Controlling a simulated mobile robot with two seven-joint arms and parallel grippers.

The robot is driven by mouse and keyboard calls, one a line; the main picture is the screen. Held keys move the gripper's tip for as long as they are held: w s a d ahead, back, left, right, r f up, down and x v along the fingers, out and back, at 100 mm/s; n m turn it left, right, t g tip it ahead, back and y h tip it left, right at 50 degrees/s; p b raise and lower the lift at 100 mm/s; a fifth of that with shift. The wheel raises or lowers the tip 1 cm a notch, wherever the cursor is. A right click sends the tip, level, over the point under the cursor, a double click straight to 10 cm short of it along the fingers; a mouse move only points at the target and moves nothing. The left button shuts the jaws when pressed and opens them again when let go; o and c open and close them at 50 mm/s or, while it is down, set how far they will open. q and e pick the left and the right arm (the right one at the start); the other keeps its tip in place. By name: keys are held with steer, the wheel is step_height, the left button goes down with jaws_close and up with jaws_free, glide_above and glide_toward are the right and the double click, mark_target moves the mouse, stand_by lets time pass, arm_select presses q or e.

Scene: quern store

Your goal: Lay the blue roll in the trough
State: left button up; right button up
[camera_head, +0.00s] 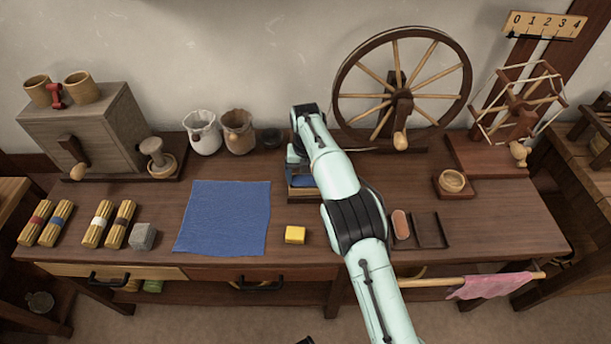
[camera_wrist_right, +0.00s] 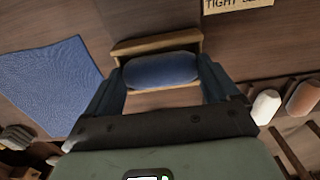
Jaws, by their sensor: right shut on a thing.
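The blue roll (camera_wrist_right: 160,70) lies between the two fingers of my right gripper (camera_wrist_right: 160,80) in the wrist view, and the gripper is shut on it. The wooden trough (camera_wrist_right: 156,43) shows its far wall and ends around the roll. I cannot tell whether the roll touches its floor. In the head view the blue roll (camera_head: 303,181) and the trough (camera_head: 304,193) show partly behind my right arm, and the right fingers are mostly hidden there.
A blue cloth (camera_head: 224,217) lies left of the trough, with a yellow block (camera_head: 295,235) in front. A spinning wheel (camera_head: 402,90) stands behind on the right. A small tray (camera_head: 430,230) with an orange piece (camera_head: 401,224) lies right of my arm. The front right tabletop is clear.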

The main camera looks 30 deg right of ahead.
mark_target(306, 177)
steer(key=o, duration=0.8)
steer(key=shift+f, duration=0.1)
arm_select(q)
steer(key=s+d+r+g+p, duration=0.2)
steer(key=s+r+p, duration=0.2)
steer(key=s+r, duration=0.1)
steer(key=shift+s+d+r+h+p, duration=0.2)
steer(key=shift+s+d+h+p, duration=0.1)
steer(key=shift+s+h+p, duration=0.15)
arm_select(e)
steer(key=shift+o, duration=0.2)
step_height(306, 177, up, 12)
steer(key=shift+r, duration=0.2)
arm_select(q)
steer(key=shift+s+a, duration=0.1)
arm_select(e)
steer(key=shift+f, duration=0.1)
